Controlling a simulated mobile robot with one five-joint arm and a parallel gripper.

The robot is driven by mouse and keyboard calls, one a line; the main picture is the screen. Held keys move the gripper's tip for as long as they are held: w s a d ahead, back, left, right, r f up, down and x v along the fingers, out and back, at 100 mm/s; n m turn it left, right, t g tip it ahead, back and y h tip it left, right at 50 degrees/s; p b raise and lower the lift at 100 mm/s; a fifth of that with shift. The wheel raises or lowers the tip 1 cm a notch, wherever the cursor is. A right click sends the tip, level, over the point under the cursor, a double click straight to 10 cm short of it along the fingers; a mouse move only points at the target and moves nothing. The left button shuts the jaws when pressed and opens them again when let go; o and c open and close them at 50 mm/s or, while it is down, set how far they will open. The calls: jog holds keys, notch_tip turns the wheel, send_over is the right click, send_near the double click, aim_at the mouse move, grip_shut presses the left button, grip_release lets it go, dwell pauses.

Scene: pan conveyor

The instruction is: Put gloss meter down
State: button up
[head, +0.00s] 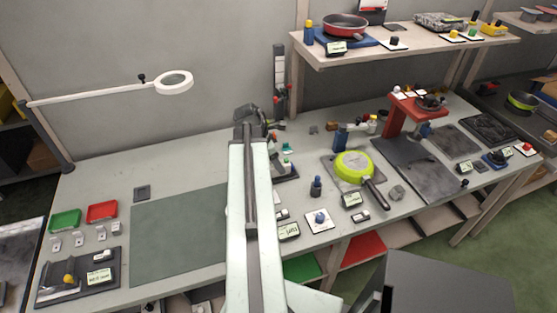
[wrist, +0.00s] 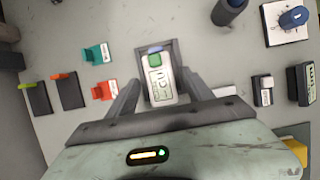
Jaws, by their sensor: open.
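The gloss meter (wrist: 157,82) is a small pale block with a green and blue top end and a "GU" label, in the wrist view. It lies over a dark grey holder (wrist: 172,52). My gripper (wrist: 160,84) is open, with one finger on each side of the meter. I cannot tell whether the fingers touch it. In the head view a small pale-and-green device (head: 286,163), likely the meter, shows just right of my arm, which hides part of that area.
Teal (wrist: 97,54) and red (wrist: 103,91) small holders stand left of the meter. A dark blue-topped cylinder (head: 316,187) stands to the right. A green pan (head: 353,164) lies further right. The dark green mat (head: 175,235) at left is bare.

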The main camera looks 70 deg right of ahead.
jog(key=p+v, duration=0.8)
jog(key=v, duration=0.2)
jog(key=shift+r, duration=0.2)
jog(key=w+a+f+m+t, duration=0.2)
jog(key=w+a+m+t, duration=0.15)
jog(key=w+a, duration=2.3)
jog(key=w+a+m+y, duration=0.1)
jog(key=w+a+m, duration=0.1)
jog(key=a, duration=1.1)
jog(key=w+a+m+y, duration=0.1)
jog(key=w+a+m, duration=0.1)
jog(key=a, duration=1.2)
jog(key=shift+w+y, duration=0.4)
jog(key=shift+w, duration=0.2)
